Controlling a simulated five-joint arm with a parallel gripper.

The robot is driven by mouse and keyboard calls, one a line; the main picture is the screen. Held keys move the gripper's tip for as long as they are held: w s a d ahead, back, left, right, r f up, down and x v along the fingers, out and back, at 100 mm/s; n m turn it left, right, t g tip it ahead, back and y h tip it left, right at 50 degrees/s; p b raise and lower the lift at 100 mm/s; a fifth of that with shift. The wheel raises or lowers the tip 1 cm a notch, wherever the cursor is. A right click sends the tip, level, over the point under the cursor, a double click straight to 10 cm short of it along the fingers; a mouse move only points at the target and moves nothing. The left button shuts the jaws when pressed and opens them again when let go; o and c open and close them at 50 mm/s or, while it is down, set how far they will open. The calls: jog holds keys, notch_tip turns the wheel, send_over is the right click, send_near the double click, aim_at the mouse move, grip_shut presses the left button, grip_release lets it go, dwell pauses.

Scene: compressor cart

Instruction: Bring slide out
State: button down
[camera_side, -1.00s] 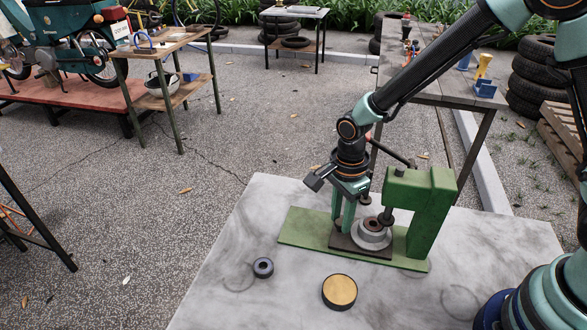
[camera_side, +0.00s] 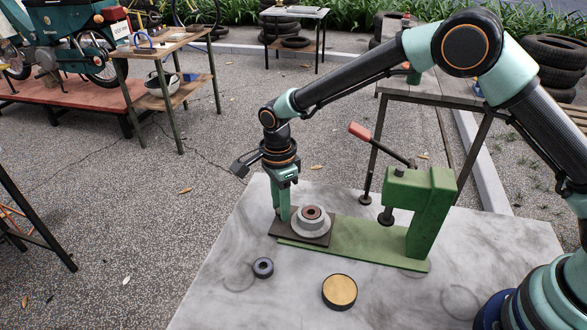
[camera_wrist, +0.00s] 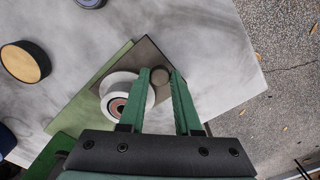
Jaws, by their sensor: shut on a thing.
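The slide (camera_side: 290,235) is a dark square plate on the left end of the green press base (camera_side: 365,243). It carries a pale round piece with a reddish-brown ring (camera_side: 311,214) in its centre. My gripper (camera_side: 284,212) is shut on a small dark round knob (camera_wrist: 160,76) near the slide's left corner. The wrist view shows the knob between the green fingertips, beside the pale piece. The slide sits clear of the green press head (camera_side: 430,205) and its dark ram (camera_side: 387,215).
A red-handled lever (camera_side: 360,131) rises from the press. A dark blue ring (camera_side: 263,267) and a round brass-topped disc (camera_side: 339,291) lie on the pale marble table (camera_side: 225,305) in front. The table's left part is clear.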

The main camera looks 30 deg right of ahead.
jog(key=shift+w+a, duration=0.2)
jog(key=shift+a, duration=0.05)
jog(key=c, duration=0.6)
grip_release()
jog(key=shift+d, duration=0.1)
jog(key=shift+r, duration=0.1)
notch_tip(320, 180, up, 12)
